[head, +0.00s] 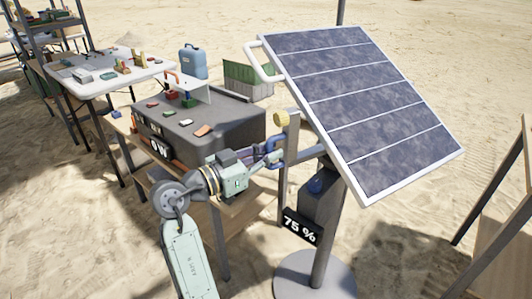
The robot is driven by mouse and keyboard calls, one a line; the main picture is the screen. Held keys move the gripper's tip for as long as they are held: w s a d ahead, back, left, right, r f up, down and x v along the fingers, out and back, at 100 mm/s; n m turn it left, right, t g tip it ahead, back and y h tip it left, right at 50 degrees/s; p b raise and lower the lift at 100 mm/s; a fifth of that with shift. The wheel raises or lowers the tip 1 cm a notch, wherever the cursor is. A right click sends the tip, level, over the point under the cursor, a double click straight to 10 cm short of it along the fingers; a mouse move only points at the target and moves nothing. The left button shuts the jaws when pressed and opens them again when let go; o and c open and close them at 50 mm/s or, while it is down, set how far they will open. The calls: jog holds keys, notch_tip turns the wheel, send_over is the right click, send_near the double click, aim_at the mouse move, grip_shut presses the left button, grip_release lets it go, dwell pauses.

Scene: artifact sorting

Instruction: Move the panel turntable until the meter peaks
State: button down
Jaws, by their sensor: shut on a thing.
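The dark blue solar panel (360,105) is tilted on a grey post (322,240) with a round base (310,277). A white handle (260,62) sticks out from its upper left edge. A yellow knob (281,118) tops a grey upright bar (293,135) left of the post. My gripper (277,152) is at this bar, below the knob, and appears shut on it; the fingertips are partly hidden. A black meter (300,228) on the post reads 75 %.
A large grey case (200,132) with small coloured items and a second display (160,147), seemingly 0W, stands on a bench left of my gripper. A white table (105,72) with small items stands behind. A wooden stand (500,235) is at right. Sand lies around the base.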

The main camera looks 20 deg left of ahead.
jog(key=shift+s+d+b, duration=0.2)
jog(key=shift+s+d, duration=0.25)
jog(key=shift+d, duration=0.2)
jog(key=shift+s+d+b, duration=0.15)
jog(key=shift+s+d, duration=0.3)
jog(key=shift+d, duration=0.15)
jog(key=c, duration=1.6)
grip_release()
jog(key=v, duration=1.2)
